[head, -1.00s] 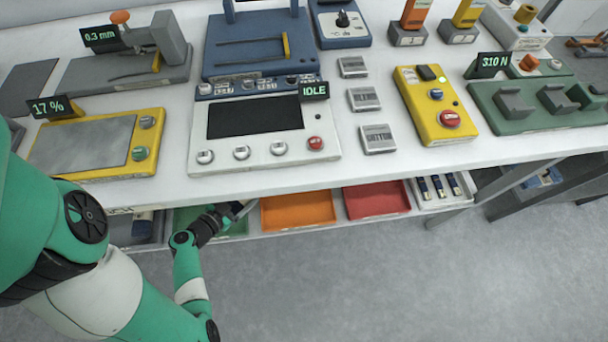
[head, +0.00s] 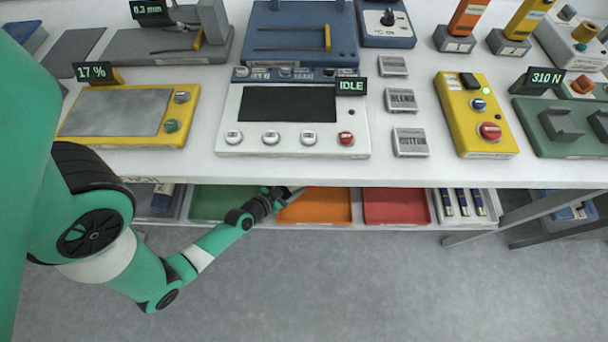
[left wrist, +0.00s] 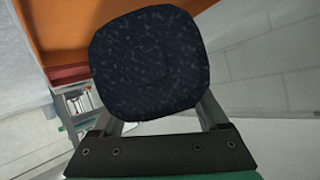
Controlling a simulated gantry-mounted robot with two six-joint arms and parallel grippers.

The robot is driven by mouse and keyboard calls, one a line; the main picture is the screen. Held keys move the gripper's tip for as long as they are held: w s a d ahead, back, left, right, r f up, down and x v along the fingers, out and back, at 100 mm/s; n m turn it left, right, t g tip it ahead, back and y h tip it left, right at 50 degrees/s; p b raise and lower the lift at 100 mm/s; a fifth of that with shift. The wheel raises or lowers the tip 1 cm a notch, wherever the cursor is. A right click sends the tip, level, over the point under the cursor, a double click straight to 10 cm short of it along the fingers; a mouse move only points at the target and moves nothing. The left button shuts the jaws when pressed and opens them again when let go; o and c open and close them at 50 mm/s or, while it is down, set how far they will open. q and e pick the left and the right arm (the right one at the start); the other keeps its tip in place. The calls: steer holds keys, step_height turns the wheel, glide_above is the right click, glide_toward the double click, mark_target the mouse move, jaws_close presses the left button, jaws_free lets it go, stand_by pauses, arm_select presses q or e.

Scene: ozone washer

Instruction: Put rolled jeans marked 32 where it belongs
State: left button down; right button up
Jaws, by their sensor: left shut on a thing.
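The rolled jeans (left wrist: 148,62) show in the left wrist view as a dark navy, flecked roll seen end-on. No mark 32 is readable on it. My left gripper (head: 290,192) is shut on the roll, with a finger at each side of it. In the head view the gripper is under the table's front edge, at the left end of the orange tray (head: 316,207); I cannot make out the roll there. My right gripper is not in view.
The lower shelf holds a green tray (head: 222,205), a red tray (head: 396,207), a white tray (head: 436,208) with several dark blue items, and a grey bin (head: 150,210) at left. The table edge (head: 400,176) overhangs them. Machines, including one reading IDLE, stand on top.

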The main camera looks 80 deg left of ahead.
arm_select(q)
steer(key=w+f, duration=0.4)
steer(key=shift+a+f+b, duration=0.1)
steer(key=shift+f+b, duration=0.25)
steer(key=f+b, duration=0.3)
steer(key=f, duration=0.1)
steer(key=shift+w+b, duration=0.2)
steer(key=shift+b, duration=0.15)
steer(key=shift+s+r, duration=0.1)
steer(key=shift+r, duration=0.05)
jaws_free()
